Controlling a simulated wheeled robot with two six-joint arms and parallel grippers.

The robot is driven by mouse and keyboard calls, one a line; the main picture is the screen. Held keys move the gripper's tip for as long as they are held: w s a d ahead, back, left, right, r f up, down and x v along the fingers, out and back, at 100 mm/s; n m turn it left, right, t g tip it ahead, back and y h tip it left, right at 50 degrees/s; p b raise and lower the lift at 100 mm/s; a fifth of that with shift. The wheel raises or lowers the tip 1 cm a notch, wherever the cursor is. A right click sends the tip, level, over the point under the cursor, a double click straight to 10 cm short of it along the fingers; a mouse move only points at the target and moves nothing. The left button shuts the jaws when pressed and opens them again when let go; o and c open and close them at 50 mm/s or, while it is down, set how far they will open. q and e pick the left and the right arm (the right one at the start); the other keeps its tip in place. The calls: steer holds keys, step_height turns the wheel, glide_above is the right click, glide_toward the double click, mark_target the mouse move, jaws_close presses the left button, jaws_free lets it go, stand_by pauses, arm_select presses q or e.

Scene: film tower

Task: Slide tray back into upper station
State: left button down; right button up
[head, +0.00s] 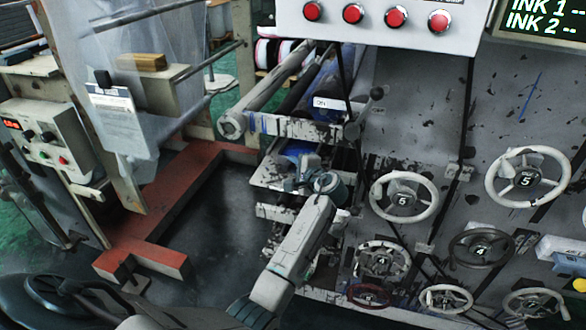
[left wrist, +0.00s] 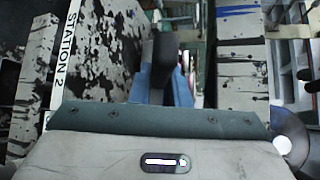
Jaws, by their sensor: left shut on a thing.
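My left gripper (head: 302,176) reaches up into the lower station of the press, at a blue tray (head: 298,150) that is mostly hidden by the gripper and the frame. In the left wrist view a dark upright piece (left wrist: 165,62) stands straight ahead of the gripper with the blue tray (left wrist: 182,92) behind it. The gripper is shut on the tray; its fingertips are hard to make out. The upper station (head: 300,126), with paint-worn side plates and rollers, lies just above. My right gripper is not in view.
A plate marked "STATION 2" (left wrist: 62,62) stands close on the left in the left wrist view, and a worn plate (left wrist: 241,65) on the right. Several handwheels (head: 403,197) stick out from the press wall. A red floor frame (head: 160,215) lies left; dark floor between is clear.

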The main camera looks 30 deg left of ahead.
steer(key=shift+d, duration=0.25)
arm_select(q)
steer(key=c, duration=1.3)
jaws_free()
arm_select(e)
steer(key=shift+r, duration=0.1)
